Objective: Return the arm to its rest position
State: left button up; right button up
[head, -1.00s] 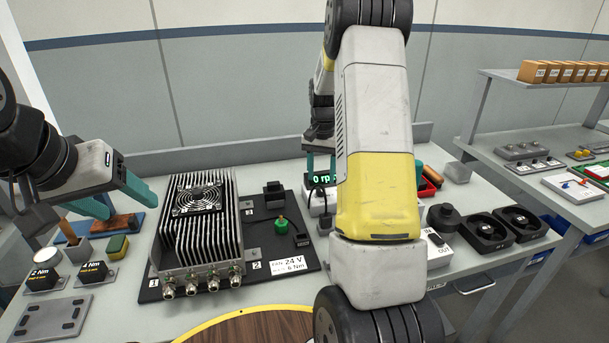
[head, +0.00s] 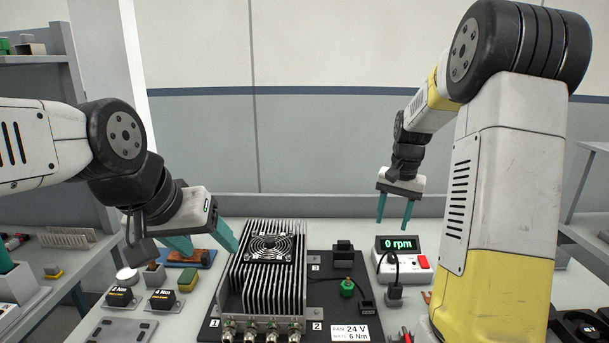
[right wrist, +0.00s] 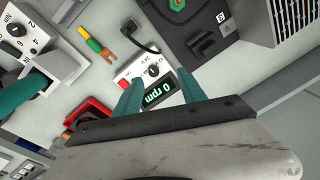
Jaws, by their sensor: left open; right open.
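My right gripper (head: 394,220) is open and empty in the head view, fingers pointing down, raised above the back of the bench behind the rpm meter. In the right wrist view its teal fingers (right wrist: 165,92) are apart, with the meter's "0 rpm" display (right wrist: 160,92) showing between and beyond them. My left gripper (head: 210,245) is open at the left, its fingers just left of the finned heatsink unit with a fan (head: 265,270). I cannot tell whether a left finger touches the unit.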

jog(key=s+a+r+n+t+y, duration=0.1)
jog(key=s+a+r+n, duration=0.1)
jog(key=s+a+r, duration=0.3)
jog(key=s+a+r+n+t, duration=0.1)
jog(key=s+a+r+t, duration=0.1)
jog(key=s+r, duration=0.4)
jog(key=s+a+n+t, duration=0.1)
jog(key=s+a, duration=0.1)
jog(key=s, duration=0.4)
jog(key=s+a+n+t, duration=0.1)
jog(key=s+a+n, duration=0.1)
jog(key=s, duration=0.5)
jog(key=shift+s+a+f+y, duration=0.25)
jog(key=shift+a+f+y, duration=0.05)
jog(key=shift+a+y, duration=0.1)
